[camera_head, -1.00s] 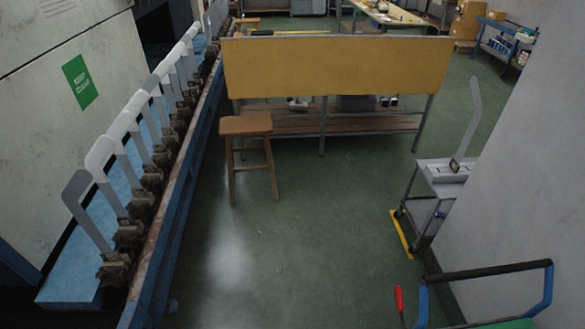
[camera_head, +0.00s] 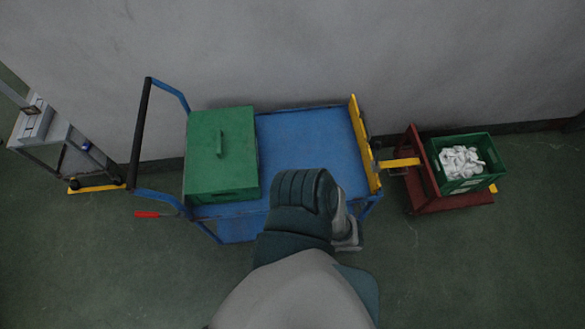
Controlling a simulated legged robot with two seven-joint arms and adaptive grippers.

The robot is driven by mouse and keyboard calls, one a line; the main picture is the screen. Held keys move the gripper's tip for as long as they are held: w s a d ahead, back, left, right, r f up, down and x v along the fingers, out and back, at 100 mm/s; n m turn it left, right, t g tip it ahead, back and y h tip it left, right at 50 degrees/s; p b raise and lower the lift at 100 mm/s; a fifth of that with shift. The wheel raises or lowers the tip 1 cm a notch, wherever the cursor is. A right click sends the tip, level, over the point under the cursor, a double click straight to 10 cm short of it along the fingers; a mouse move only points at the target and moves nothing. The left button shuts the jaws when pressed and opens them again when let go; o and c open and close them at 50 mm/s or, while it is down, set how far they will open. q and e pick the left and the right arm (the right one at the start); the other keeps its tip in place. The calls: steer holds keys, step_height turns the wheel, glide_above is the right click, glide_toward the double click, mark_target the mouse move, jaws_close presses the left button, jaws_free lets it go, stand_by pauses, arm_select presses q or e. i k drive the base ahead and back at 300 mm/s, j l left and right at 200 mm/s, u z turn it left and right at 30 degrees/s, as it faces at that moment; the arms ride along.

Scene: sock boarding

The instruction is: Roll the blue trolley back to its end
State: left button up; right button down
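The blue trolley (camera_head: 300,140) stands along the grey wall in the head view. Its push handle (camera_head: 142,125), blue with a black grip, is at the left. A green lidded box (camera_head: 222,180) sits on the trolley's left part, and the rest of the deck is bare. A yellow end board (camera_head: 361,145) stands at its right end. A red-tipped lever (camera_head: 148,214) sticks out low at the left. An arm of mine, apparently the right, reaches up from below over the trolley's near edge. Its gripper fingers do not show clearly. My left gripper is out of view.
A dark red low stand (camera_head: 430,204) at the right bears a green crate (camera_head: 468,184) of white cloth pieces. A yellow bar (camera_head: 399,162) lies between it and the trolley. A grey cart (camera_head: 58,135) with a yellow floor strip stands at far left. The near floor is clear.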

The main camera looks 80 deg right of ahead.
mark_target(324, 137)
steer(key=z, duration=2.35)
